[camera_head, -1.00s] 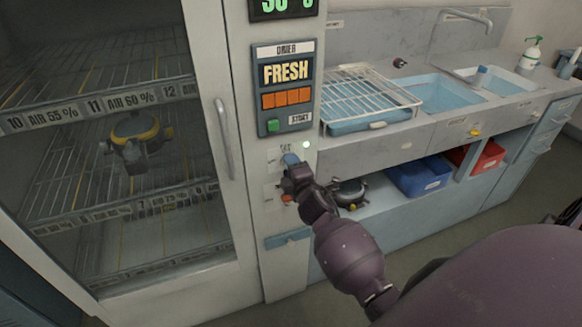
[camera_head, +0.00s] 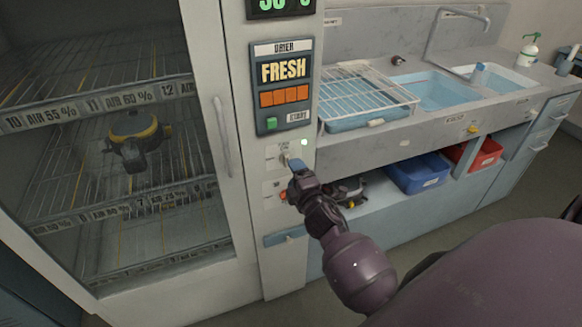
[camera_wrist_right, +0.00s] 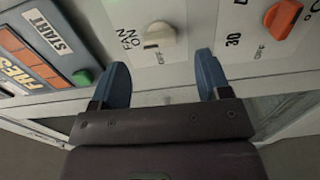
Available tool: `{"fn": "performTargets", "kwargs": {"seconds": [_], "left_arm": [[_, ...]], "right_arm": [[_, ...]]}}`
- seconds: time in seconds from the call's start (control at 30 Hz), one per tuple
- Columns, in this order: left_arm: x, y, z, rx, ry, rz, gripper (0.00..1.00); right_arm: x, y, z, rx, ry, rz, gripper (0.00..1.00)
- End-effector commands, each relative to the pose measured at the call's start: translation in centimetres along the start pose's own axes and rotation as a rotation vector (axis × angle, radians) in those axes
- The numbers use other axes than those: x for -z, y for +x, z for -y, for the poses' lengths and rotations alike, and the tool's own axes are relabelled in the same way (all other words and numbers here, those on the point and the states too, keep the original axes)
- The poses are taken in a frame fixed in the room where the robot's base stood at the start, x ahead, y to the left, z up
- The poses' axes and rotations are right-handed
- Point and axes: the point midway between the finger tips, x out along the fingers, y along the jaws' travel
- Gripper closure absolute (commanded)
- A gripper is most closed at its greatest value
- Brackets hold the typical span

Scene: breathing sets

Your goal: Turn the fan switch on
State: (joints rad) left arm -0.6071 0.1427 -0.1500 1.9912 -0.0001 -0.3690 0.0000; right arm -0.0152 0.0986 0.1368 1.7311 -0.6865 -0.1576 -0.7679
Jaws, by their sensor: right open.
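The fan switch (camera_head: 285,158) is a small cream switch on the dryer's white control strip. In the right wrist view the fan switch (camera_wrist_right: 160,35) sits beside the printed words FAN and ON. My right gripper (camera_head: 296,166) is just in front of the strip, slightly below and right of the switch. In the wrist view the blue fingers of my right gripper (camera_wrist_right: 161,75) are spread apart with nothing between them. The switch lies just beyond the fingertips, between their lines, with a visible gap. My left gripper is not in view.
A small lit lamp (camera_head: 304,142) is beside the switch. An orange knob (camera_wrist_right: 283,17) is on the same strip. The dryer panel (camera_head: 284,88) with a green START button is above. A glass-door cabinet (camera_head: 225,135) is left; a counter with sinks (camera_head: 440,92) is right.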

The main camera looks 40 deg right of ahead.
Motion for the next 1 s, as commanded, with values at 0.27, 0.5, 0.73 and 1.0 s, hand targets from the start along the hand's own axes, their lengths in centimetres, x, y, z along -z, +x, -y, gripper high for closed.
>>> {"fn": "performTargets", "kwargs": {"seconds": [0.27,0.5,0.73,1.0], "left_arm": [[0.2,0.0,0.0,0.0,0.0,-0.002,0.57],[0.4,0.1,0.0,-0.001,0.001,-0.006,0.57],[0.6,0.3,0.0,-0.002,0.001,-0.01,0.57],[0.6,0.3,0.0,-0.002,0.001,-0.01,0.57]], "right_arm": [[0.0,-4.4,0.1,0.001,0.001,0.0,0.3],[0.0,-6.0,0.0,0.0,0.001,-0.001,0.3],[0.0,-6.1,0.0,0.0,0.001,-0.001,0.3],[0.0,-6.0,0.0,0.0,0.001,0.0,0.3]]}}
